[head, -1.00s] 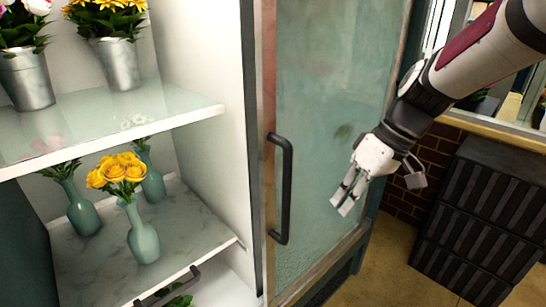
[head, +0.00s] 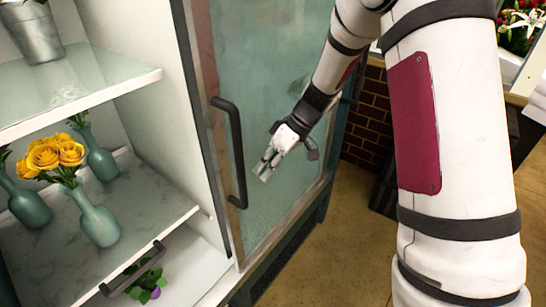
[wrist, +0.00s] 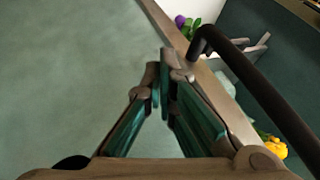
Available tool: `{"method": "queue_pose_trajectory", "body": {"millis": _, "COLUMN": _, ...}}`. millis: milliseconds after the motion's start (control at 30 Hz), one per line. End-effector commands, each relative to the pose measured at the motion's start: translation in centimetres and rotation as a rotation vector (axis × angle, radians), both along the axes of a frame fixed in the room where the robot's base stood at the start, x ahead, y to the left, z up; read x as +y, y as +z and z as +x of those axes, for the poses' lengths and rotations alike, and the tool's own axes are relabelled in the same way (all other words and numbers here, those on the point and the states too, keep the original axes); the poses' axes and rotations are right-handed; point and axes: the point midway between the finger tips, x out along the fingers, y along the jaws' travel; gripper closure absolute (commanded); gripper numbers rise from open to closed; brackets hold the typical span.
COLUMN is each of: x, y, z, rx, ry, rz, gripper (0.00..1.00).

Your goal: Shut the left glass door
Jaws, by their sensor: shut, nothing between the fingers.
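A glass door (head: 262,95) with a worn frame and a dark bar handle (head: 236,150) stands beside the open shelves. I cannot tell whether it is the left door. No other glass door is clearly seen. My gripper (head: 265,172) is shut and empty, in front of the glass just right of the handle, apart from it. In the wrist view my gripper (wrist: 163,72) has its fingers together over the pane (wrist: 70,70), near the frame edge. The handle (wrist: 262,90) runs down to the right of the fingers there.
Open shelves (head: 95,92) hold teal vases (head: 100,222) and yellow flowers (head: 57,155). Another dark bar handle (head: 135,268) shows below them. My arm covers much of the right side. Brown floor (head: 345,245) is clear in front of the door.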

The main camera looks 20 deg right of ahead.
Motion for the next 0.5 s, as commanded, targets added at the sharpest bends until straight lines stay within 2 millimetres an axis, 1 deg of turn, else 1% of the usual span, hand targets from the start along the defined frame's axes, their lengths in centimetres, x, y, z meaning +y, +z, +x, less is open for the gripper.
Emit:
{"method": "queue_pose_trajectory", "body": {"millis": 33, "x": 0.7, "y": -0.9, "z": -0.2, "rx": 0.005, "ry": 0.002, "rz": 0.000, "gripper": 1.00}}
{"method": "queue_pose_trajectory", "body": {"millis": 167, "x": 2.0, "y": -2.9, "z": -0.2, "rx": 0.004, "ry": 0.003, "rz": -0.001, "gripper": 1.00}}
{"method": "queue_pose_trajectory", "body": {"millis": 200, "x": 2.5, "y": -2.7, "z": -0.8, "rx": 0.002, "ry": 0.002, "rz": 0.000, "gripper": 1.00}}
{"method": "queue_pose_trajectory", "body": {"millis": 300, "x": 3.6, "y": -2.9, "z": -1.6, "rx": 0.001, "ry": 0.002, "rz": -0.001, "gripper": 1.00}}
{"method": "queue_pose_trajectory", "body": {"millis": 500, "x": 4.6, "y": -3.2, "z": -2.4, "rx": 0.001, "ry": 0.000, "rz": -0.001, "gripper": 1.00}}
